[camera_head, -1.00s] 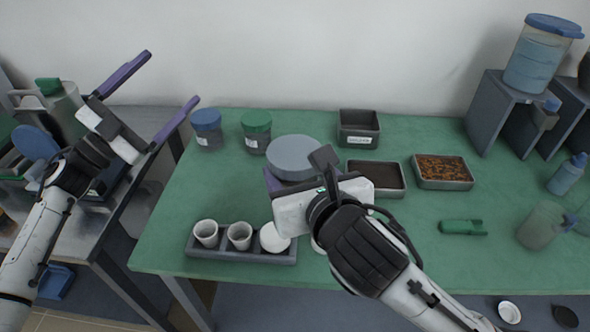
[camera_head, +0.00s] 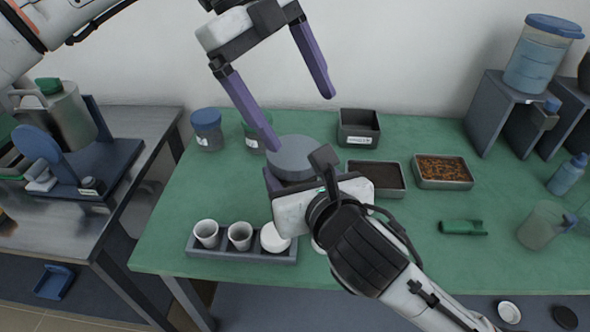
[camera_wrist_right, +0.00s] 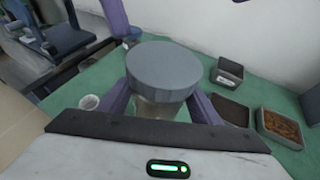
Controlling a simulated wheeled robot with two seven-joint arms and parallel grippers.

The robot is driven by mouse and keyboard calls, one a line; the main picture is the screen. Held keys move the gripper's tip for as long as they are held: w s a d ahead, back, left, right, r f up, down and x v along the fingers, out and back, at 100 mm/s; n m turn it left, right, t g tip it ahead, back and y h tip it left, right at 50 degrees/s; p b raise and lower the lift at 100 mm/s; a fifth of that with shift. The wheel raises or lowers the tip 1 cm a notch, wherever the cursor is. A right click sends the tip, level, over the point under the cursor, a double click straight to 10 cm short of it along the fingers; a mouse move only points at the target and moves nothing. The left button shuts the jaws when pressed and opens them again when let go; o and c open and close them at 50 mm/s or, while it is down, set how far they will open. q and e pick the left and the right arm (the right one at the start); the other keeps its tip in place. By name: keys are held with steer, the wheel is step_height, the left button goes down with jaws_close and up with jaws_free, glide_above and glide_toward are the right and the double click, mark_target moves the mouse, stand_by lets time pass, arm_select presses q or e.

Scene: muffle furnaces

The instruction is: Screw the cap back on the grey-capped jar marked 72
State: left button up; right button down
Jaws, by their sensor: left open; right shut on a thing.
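The jar's grey cap (camera_head: 293,155) is a wide round disc near the middle of the green table; it also shows in the right wrist view (camera_wrist_right: 163,66). It sits on top of the clear jar body (camera_wrist_right: 158,108); whether it is threaded on I cannot tell. My right gripper (camera_wrist_right: 160,104) is shut around the jar body below the cap, one purple finger on each side. My left gripper (camera_head: 299,120) is open and empty, above and behind the cap, its fingers pointing down toward it. No 72 marking is visible.
A blue-capped jar (camera_head: 208,131) and a partly hidden green-capped jar (camera_head: 249,142) stand at the back left. A dark box (camera_head: 358,128), a dark-filled tray (camera_head: 377,178) and an orange-filled tray (camera_head: 443,171) lie to the right. A rack (camera_head: 215,252) with white cups is in front.

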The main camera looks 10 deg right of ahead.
mark_target(296, 152)
arm_select(q)
steer(key=y, duration=0.1)
steer(key=t+y, duration=0.1)
steer(key=r+m+y, duration=0.1)
steer(key=shift+s+d+y, duration=0.15)
steer(key=shift+s+y, duration=0.2)
steer(key=shift+y, duration=0.05)
steer(key=shift+r+t+y, duration=0.15)
steer(key=shift+t+y, duration=0.25)
steer(key=shift+a+r+y, duration=0.2)
steer(key=shift+a+y, duration=0.05)
steer(key=shift+y, duration=0.05)
steer(key=shift+f, duration=0.15)
steer(key=shift+f, duration=3.9)
steer(key=c, duration=1.2)
steer(key=m, duration=0.7)
steer(key=shift+s+d, duration=0.1)
steer(key=shift+s, duration=0.05)
steer(key=shift+c, duration=0.2)
